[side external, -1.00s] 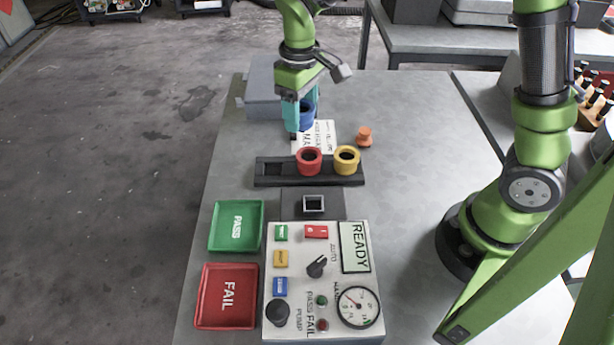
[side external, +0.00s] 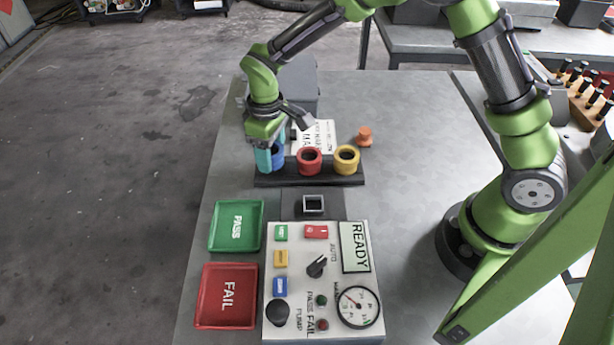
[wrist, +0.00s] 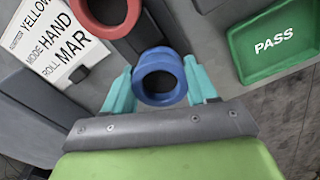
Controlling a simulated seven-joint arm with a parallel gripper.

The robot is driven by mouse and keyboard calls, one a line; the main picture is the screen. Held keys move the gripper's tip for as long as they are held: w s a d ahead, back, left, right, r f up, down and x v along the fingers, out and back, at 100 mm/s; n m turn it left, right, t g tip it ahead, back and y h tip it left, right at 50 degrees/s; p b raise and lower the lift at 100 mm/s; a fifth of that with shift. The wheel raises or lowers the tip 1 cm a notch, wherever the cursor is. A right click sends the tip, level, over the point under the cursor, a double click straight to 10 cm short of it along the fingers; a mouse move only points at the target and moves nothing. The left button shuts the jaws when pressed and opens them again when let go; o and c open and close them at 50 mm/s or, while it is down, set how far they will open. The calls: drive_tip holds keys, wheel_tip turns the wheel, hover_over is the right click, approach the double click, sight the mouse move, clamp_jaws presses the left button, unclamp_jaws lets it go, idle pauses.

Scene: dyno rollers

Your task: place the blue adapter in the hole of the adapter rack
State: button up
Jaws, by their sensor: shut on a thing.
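The blue adapter (side external: 278,155) is a ring with a dark bore, between the teal fingers of my gripper (side external: 270,158) at the left end of the adapter rack. The wrist view shows the blue adapter (wrist: 161,78) upright with a finger on each side of it, my gripper (wrist: 161,92) shut on it. The black adapter rack (side external: 262,181) holds a red adapter (side external: 309,160) in the middle and a yellow adapter (side external: 346,159) at the right. The rack's left hole is hidden under the blue adapter and gripper. I cannot tell whether the adapter is seated in it.
A green PASS tray (side external: 236,227), a red FAIL tray (side external: 226,296) and a control panel (side external: 322,280) stand in front of the rack. A small square socket (side external: 313,204) lies between panel and rack. A printed card (side external: 318,135) and an orange piece (side external: 364,137) lie behind.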

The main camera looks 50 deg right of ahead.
drive_tip(key=shift+f, duration=0.45)
drive_tip(key=shift+f, duration=0.5)
drive_tip(key=o, duration=1.2)
drive_tip(key=shift+c, duration=0.2)
wheel_tip(320, 180, up, 17)
drive_tip(key=s+d+r+m+t+y, duration=0.1)
drive_tip(key=s+d+r+m+t, duration=0.1)
drive_tip(key=s, duration=0.7)
drive_tip(key=s+d+r+m+t+y, duration=0.1)
drive_tip(key=s+d+r+m+t, duration=0.2)
drive_tip(key=s+d+m+t, duration=0.2)
drive_tip(key=s+d+m, duration=0.1)
drive_tip(key=s+d, duration=0.2)
drive_tip(key=s, duration=0.2)
drive_tip(key=shift+d+r, duration=0.2)
drive_tip(key=shift+d, duration=0.05)
